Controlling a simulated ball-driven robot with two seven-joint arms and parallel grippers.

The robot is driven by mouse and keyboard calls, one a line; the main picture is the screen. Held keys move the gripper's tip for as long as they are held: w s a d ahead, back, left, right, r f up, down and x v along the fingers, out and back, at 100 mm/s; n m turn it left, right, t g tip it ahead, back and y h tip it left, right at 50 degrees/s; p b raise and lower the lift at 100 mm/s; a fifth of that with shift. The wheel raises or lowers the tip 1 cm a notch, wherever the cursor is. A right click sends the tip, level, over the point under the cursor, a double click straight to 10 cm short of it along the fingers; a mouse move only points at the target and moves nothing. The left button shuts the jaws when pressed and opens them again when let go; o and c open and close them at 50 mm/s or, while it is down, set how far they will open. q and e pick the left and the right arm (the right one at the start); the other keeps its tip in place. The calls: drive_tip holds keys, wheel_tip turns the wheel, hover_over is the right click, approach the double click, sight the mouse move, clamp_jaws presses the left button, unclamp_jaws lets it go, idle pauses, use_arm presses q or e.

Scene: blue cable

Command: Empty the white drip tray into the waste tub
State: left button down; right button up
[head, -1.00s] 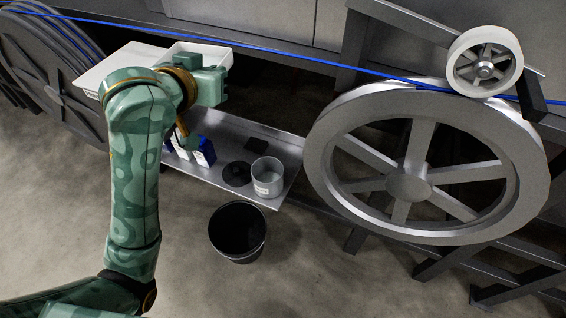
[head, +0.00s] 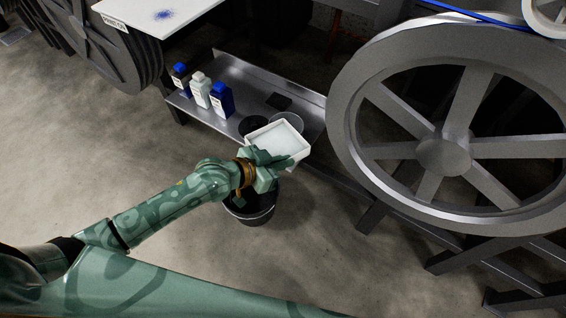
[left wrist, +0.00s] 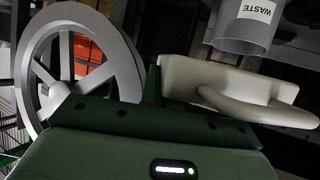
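The white drip tray (head: 306,149) is held in my left gripper (head: 277,161), in front of the shelf and above the dark bucket. It looks roughly level; its inside is pale, and I cannot tell what it contains. In the left wrist view the tray (left wrist: 190,76) and its looped handle show close up beside a green finger. The waste tub (left wrist: 243,38), a grey cylinder labelled WASTE, is just beyond the tray there. In the head view the tub's rim (head: 289,119) shows behind the tray, which hides most of it. My right gripper is not in view.
Several bottles (head: 201,90) stand on the metal shelf (head: 236,72), left of the tub. A dark bucket (head: 262,212) is on the floor below the tray. A large spoked wheel (head: 345,110) stands right of the shelf. A white table (head: 200,8) with a blue speckled patch is upper left.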

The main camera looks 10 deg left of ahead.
use_arm(q)
drive_tip(key=w+g, duration=0.1)
drive_tip(key=w+r+n+p, duration=0.1)
drive_tip(key=w+g, duration=0.1)
drive_tip(key=shift+w+r+g+p, duration=0.3)
drive_tip(key=shift+w, duration=0.1)
drive_tip(key=shift+w+a+f+n+g+y, duration=0.1)
drive_tip(key=shift+w+n+g+y, duration=0.2)
drive_tip(key=shift+w+n+g, duration=0.5)
drive_tip(key=shift+w, duration=0.2)
drive_tip(key=shift+w+r+p, duration=0.2)
drive_tip(key=shift+r+p, duration=0.25)
drive_tip(key=shift+r, duration=0.15)
drive_tip(key=shift+w+a+r+g+p, duration=0.1)
drive_tip(key=shift+w+r+g+p, duration=0.2)
drive_tip(key=shift+r+g, duration=0.15)
drive_tip(key=shift+w+r+n+g, duration=0.3)
drive_tip(key=shift+r+g, duration=0.05)
drive_tip(key=shift+r, duration=0.05)
drive_tip(key=shift+w+r+g+p, duration=0.3)
drive_tip(key=shift+w, duration=0.05)
